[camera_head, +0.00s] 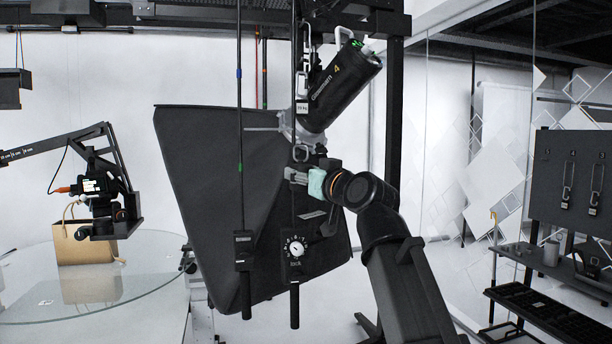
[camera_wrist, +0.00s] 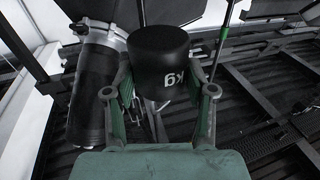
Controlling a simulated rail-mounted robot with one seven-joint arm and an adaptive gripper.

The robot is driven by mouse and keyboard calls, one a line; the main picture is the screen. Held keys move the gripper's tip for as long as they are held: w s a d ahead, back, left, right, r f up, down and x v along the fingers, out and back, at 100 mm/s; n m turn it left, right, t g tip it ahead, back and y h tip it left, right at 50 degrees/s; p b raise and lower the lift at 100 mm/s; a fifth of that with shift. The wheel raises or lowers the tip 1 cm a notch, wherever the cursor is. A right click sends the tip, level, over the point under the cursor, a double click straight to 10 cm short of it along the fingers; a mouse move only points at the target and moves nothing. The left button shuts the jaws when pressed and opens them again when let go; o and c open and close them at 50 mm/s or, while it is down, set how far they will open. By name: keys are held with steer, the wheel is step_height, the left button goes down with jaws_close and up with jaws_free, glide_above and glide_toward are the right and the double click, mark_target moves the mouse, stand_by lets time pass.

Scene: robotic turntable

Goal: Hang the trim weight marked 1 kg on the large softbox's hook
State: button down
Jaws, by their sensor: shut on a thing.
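The large softbox (camera_head: 205,190) is a big black tapered hood hanging in the middle of the head view. A black lamp head (camera_head: 340,85) sits at its upper right, with metal links (camera_head: 301,85) beside it. My gripper (camera_head: 302,174) is in front of the softbox's right part, just below the lamp head. In the wrist view my gripper (camera_wrist: 160,98) is shut on a black cylindrical weight (camera_wrist: 158,55) marked "kg", printed upside down in this view. Its number is hidden. The weight stands out above the fingers. I cannot tell which metal piece is the softbox's hook.
Two hanging poles (camera_head: 239,150) with control boxes run in front of the softbox. A glass turntable (camera_head: 130,277) carries a paper bag (camera_head: 85,247) at left, beneath a camera rig (camera_head: 100,190). A dark pegboard (camera_head: 572,180) and shelf (camera_head: 555,317) stand at right.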

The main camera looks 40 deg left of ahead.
steer(key=shift+w+a, duration=1.25)
steer(key=shift+a, duration=0.3)
steer(key=shift+w+a+f+b, duration=0.25)
steer(key=shift+f+b, duration=0.15)
steer(key=shift+b, duration=0.45)
steer(key=shift+w+f, duration=0.1)
steer(key=shift+f, duration=0.05)
